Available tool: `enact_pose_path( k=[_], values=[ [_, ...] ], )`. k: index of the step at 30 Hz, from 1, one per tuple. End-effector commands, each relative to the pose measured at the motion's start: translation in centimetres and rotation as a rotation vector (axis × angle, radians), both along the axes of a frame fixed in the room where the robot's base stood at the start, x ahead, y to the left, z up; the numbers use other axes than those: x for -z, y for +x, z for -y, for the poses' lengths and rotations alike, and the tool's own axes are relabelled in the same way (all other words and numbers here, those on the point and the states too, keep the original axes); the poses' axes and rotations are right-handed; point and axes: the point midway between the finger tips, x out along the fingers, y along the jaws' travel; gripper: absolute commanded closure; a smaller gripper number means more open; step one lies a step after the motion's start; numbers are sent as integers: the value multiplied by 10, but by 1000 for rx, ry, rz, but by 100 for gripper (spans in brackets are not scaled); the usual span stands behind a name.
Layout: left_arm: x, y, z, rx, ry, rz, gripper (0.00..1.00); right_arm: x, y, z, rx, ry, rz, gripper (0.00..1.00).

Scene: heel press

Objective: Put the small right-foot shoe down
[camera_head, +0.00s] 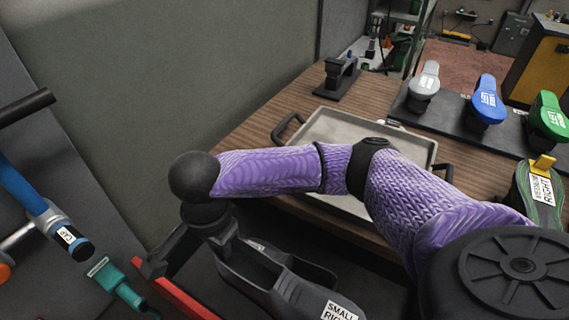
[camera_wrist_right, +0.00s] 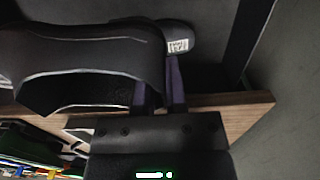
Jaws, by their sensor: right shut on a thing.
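The small right-foot shoe (camera_head: 285,283) is dark grey, with a white label reading "SMALL RIGHT". It is low in the head view, and its lower end is cut off by the frame. My right gripper (camera_head: 224,238) is shut on it at its left end. In the right wrist view, the dark shoe (camera_wrist_right: 80,55) fills the upper left, and the gripper fingers (camera_wrist_right: 160,82) reach up to it. The exact contact is hard to see in the dark. The shoe shows in front of the wooden table's near edge. My left gripper is not in view.
A grey tray (camera_head: 322,128) with dark handles lies on the wooden table (camera_head: 262,112), partly behind my arm. A black device (camera_head: 340,78) stands behind it. Grey (camera_head: 424,86), blue (camera_head: 487,101) and green (camera_head: 547,116) forms stand on a dark base. A dark green shoe (camera_head: 541,205) is at right.

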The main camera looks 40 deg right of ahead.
Motion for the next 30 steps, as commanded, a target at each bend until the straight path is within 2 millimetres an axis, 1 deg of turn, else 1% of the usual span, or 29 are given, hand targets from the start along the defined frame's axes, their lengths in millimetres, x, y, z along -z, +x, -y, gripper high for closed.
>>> enact_pose_path(
  k=[3, 5, 8, 9, 12, 15, 20, 23, 24, 26, 27, 30],
  values=[
    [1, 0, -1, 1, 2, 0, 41, 2, 0, 0, 21, -1, -1, 100],
    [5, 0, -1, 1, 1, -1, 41, 11, 0, 0, 21, -2, -2, 100],
    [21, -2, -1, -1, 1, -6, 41, 45, -1, 0, 19, -3, -7, 100],
    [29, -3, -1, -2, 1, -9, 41, 62, -1, 0, 19, -3, -7, 100],
    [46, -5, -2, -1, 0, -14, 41, 99, -1, 0, 19, -3, -7, 100],
    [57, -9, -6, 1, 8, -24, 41, 124, -1, 0, 18, -2, -5, 100],
    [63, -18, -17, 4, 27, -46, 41, 141, 0, 0, 17, -1, -2, 100],
    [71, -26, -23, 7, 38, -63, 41, 159, -1, 0, 17, -2, -3, 100],
    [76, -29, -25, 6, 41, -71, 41, 168, 0, 0, 17, -1, -3, 100],
    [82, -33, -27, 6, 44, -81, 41, 181, -1, 0, 17, -2, -3, 100],
    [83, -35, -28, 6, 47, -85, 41, 185, 0, 0, 17, -1, -3, 100],
    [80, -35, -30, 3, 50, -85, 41, 182, 0, 0, 17, 0, 0, 100]
  ],
)
